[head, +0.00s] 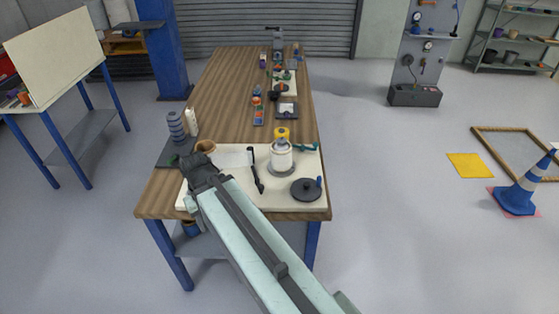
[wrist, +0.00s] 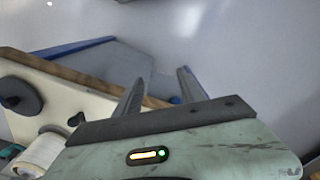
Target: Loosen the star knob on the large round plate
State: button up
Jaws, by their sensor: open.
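A dark round plate (head: 306,190) lies at the front right of the cream board, with a small blue upright piece at its edge. A dark disc with a raised centre, likely the same plate, shows in the wrist view (wrist: 18,96). I cannot make out a star knob for certain; a small black lobed piece (wrist: 76,119) stands near the disc. My gripper (head: 198,168) is over the board's left side, well apart from the plate. In the wrist view its two fingers (wrist: 161,92) are spread and empty, pointing past the table edge.
A white roll (head: 281,157) stands behind the plate, and a black tool (head: 256,172) lies between it and my arm. A brown roll (head: 205,147) and grey stacked discs (head: 176,127) are at the left. Small items crowd the bench (head: 222,85) farther back.

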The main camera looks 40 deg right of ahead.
aim_at(281, 141)
jog(key=u, duration=0.65)
jog(key=k, duration=0.7)
jog(key=u, duration=0.45)
jog(key=i, duration=1)
